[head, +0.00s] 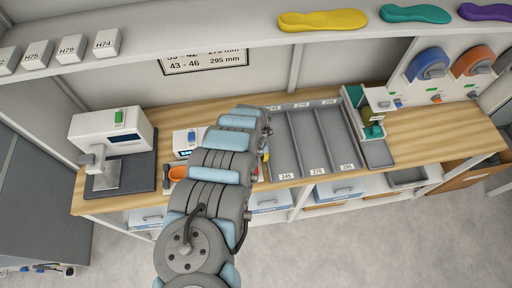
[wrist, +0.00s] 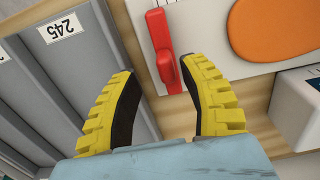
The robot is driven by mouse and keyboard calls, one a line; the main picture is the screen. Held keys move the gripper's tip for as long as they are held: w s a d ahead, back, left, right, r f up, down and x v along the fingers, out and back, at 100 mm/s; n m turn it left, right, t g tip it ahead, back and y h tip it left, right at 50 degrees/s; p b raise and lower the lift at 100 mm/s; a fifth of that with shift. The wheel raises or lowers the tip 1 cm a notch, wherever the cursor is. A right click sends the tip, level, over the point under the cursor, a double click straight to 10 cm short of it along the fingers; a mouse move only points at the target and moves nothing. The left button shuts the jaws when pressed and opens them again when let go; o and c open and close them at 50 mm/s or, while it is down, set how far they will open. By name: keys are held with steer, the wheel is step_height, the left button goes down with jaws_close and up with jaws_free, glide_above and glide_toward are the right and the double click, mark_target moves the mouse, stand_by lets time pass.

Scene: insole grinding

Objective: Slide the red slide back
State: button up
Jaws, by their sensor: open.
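The red slide (wrist: 163,48) is a small red bar with a raised knob on a white device (wrist: 206,28), beside an orange oval pad (wrist: 275,28). My gripper (wrist: 159,72) is open in the wrist view, with yellow ribbed fingers and dark inner pads. The slide's near end shows in the gap between the fingertips; I cannot tell if either finger touches it. In the head view my arm hides most of the device, and only its orange pad (head: 178,172) shows clearly. A bit of yellow finger (head: 266,154) shows right of my arm.
A grey tray with labelled compartments (head: 318,142) stands right of my arm, close to one finger in the wrist view. A small white box with a display (head: 188,141) and a white machine (head: 105,132) stand to the left. The wooden bench (head: 430,130) has clear room at right.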

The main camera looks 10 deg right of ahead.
steer(key=shift+a+r, duration=0.15)
steer(key=shift+r, duration=0.7)
step_height(320, 180, up, 6)
steer(key=shift+r, duration=1.45)
